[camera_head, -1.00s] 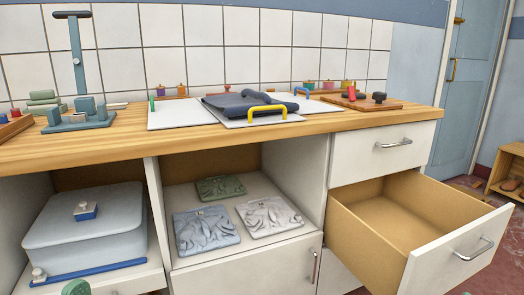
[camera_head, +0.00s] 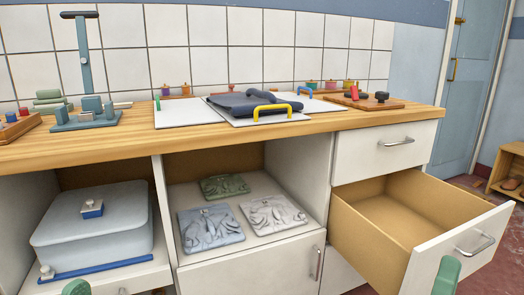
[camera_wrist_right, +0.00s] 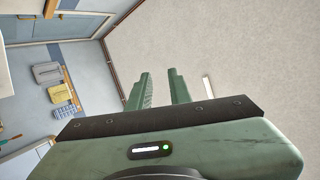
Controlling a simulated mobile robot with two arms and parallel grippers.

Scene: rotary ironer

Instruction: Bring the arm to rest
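My right gripper (camera_wrist_right: 160,92) shows in the right wrist view with its two green fingers apart and nothing between them. In the head view only a green piece of it (camera_head: 447,275) shows at the bottom right, in front of the open drawer (camera_head: 415,215). It appears clear of the drawer front. Only a small green tip of my left gripper (camera_head: 76,287) shows at the bottom left edge, below the grey lidded box. The rest of the left gripper is out of frame, so its fingers cannot be judged.
The wooden counter (camera_head: 240,134) carries white panels with a dark folded cloth (camera_head: 245,103) and a yellow handle. The drawer juts out at right.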

